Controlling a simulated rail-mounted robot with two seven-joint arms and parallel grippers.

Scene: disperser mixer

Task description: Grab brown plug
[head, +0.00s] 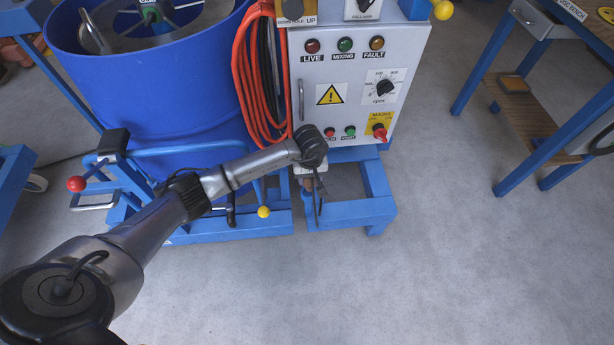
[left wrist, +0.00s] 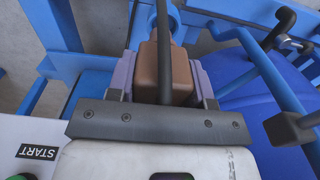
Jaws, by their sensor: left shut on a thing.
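The brown plug (left wrist: 181,72) is a blocky brown piece in the middle of the left wrist view, with a dark bar or cable running over it. My left gripper (left wrist: 163,78) is shut on it, with one purple-grey finger on each side. In the head view my left gripper (head: 311,182) is below the front of the grey control box (head: 342,100), above the blue base frame (head: 345,210). There the plug is small and mostly hidden by my wrist. Whether the plug sits in a socket cannot be told. My right gripper is not in view.
A blue drum (head: 165,85) stands left of the control box, with a coiled orange cable (head: 245,85) between them. A red-knobbed lever (head: 77,183) and a yellow-tipped lever (head: 263,211) stick out near my arm. A blue bench (head: 490,65) stands right. The floor in front is clear.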

